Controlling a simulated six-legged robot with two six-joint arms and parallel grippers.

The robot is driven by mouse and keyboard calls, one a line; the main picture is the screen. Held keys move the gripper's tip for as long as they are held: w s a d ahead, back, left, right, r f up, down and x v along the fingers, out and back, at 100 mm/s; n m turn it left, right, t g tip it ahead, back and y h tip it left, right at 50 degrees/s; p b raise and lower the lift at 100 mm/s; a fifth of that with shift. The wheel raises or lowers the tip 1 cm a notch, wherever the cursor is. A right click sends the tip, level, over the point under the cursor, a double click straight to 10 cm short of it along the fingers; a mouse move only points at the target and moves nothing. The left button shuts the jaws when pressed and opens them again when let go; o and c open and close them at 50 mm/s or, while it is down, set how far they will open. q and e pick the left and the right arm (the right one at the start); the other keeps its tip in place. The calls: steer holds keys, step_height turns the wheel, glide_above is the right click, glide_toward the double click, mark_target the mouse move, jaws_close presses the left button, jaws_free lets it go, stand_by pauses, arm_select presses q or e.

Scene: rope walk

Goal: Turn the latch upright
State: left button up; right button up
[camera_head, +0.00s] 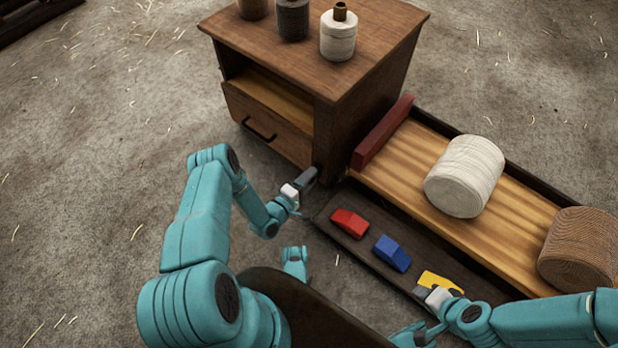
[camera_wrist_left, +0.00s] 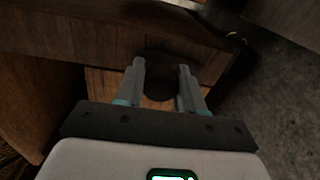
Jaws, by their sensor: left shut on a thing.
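My left gripper (camera_head: 308,178) is at the lower front corner of the wooden cabinet (camera_head: 325,130), beside its drawer. In the left wrist view the two fingers (camera_wrist_left: 161,86) stand on either side of a dark rounded piece (camera_wrist_left: 160,82), which I take to be the latch. The gripper is shut on it. In the head view the fingers hide most of the latch, so I cannot tell its angle. My right gripper (camera_head: 430,294) is low at the right, beside a yellow block (camera_head: 440,283); whether it is open or shut is unclear.
The drawer (camera_head: 268,128) has a dark handle. To the right, a low wooden bench (camera_head: 405,165) bears a white rope coil (camera_head: 464,176) and a brown coil (camera_head: 580,248). Red (camera_head: 349,223) and blue (camera_head: 391,253) blocks lie on a dark ledge.

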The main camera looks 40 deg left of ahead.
arm_select(q)
steer(key=shift+s+n, duration=0.1)
steer(key=shift+n, duration=0.4)
stand_by(0.3)
steer(key=o, duration=1)
steer(key=shift+o, duration=0.2)
